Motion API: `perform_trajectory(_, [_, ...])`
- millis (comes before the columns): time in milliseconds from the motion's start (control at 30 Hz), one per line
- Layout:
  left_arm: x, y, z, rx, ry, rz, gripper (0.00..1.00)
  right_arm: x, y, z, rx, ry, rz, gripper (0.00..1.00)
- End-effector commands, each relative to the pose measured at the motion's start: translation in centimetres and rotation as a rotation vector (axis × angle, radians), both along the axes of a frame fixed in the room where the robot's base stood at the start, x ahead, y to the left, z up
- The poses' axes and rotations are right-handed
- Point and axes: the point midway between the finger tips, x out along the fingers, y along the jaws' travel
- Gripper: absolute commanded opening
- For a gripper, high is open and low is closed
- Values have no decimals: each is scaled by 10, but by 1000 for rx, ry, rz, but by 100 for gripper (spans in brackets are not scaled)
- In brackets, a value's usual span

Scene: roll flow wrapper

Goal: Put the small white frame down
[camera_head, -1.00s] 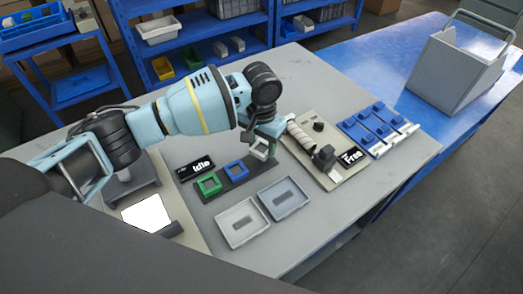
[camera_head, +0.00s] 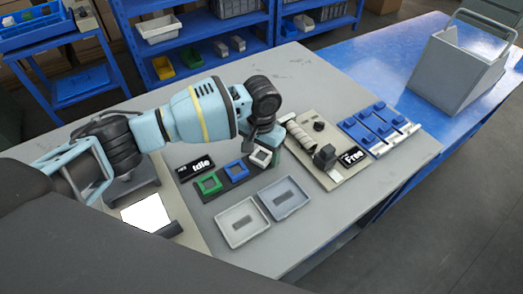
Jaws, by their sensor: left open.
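The small white frame (camera_head: 261,156) sits at the right end of a dark strip, in line with a blue frame (camera_head: 236,170) and a green frame (camera_head: 209,184). My left gripper (camera_head: 272,143) is open, just behind and above the white frame. Its fingers are small and partly hidden by the wrist, so I cannot tell whether they still touch the frame. My right gripper is not in view.
A black "Idle" sign (camera_head: 196,168) stands behind the strip. Two shallow trays, light grey (camera_head: 242,222) and blue-grey (camera_head: 284,198), lie in front. A beige board (camera_head: 325,150) with a roll and a "Free" sign (camera_head: 352,156) is to the right.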

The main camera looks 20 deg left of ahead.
Motion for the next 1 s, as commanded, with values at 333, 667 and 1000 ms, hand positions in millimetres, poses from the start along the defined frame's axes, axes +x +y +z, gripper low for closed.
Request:
perform_trajectory(333, [1, 0, 36, -1, -5, 1, 68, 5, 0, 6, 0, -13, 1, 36])
perform_trajectory(667, [0, 0, 100, -1, -4, -1, 68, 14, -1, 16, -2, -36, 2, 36])
perform_trajectory(1000, [0, 0, 123, 0, 0, -1, 68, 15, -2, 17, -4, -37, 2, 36])
